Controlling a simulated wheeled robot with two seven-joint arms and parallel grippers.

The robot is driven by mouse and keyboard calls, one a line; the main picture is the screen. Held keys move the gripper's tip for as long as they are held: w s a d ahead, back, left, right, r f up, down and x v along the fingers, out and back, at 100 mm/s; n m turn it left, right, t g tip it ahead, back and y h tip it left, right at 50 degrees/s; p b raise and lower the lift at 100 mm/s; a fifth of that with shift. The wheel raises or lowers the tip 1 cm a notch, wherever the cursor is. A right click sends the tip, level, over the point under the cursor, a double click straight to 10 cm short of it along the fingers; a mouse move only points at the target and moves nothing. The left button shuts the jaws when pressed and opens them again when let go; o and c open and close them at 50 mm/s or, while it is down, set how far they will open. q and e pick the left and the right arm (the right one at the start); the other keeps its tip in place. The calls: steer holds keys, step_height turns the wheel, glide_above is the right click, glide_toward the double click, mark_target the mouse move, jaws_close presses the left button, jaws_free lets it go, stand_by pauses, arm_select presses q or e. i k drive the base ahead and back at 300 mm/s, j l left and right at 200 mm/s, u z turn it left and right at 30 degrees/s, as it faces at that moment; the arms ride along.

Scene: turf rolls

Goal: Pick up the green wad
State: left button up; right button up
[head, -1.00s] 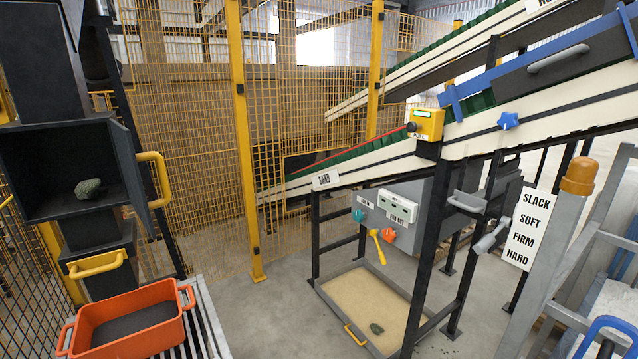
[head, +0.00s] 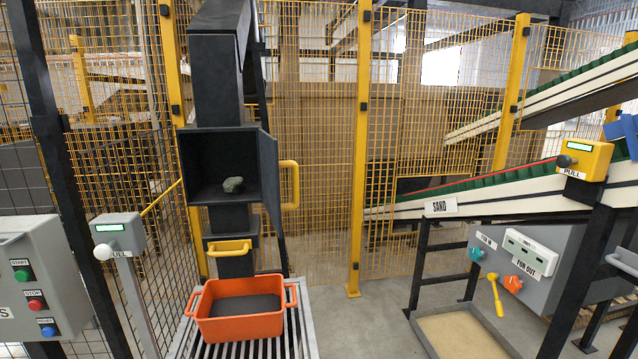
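The green wad (head: 233,185) is a small, lumpy grey-green clump. It sits on the floor of an open dark box (head: 190,168) on the black column, left of the middle in the head view. The box's door (head: 270,190) stands open to the right, with a yellow handle (head: 289,185). Neither of my grippers is in view.
An orange tub (head: 240,327) with a dark inside stands on a slatted rack (head: 300,345) below the box. A grey button panel (head: 40,285) and a grey post with a white knob (head: 118,245) stand at left. A sand tray (head: 425,340) lies at lower right.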

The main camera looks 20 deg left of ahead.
mark_target(230, 185)
steer(key=u, duration=0.4)
steer(key=i+l+u, duration=0.1)
steer(key=u, duration=0.7)
steer(key=l+u, duration=0.15)
steer(key=u, duration=0.25)
steer(key=i+l+u, duration=0.1)
steer(key=u, duration=0.35)
steer(key=l, duration=1.55)
steer(key=i+u, duration=0.05)
steer(key=i, duration=0.05)
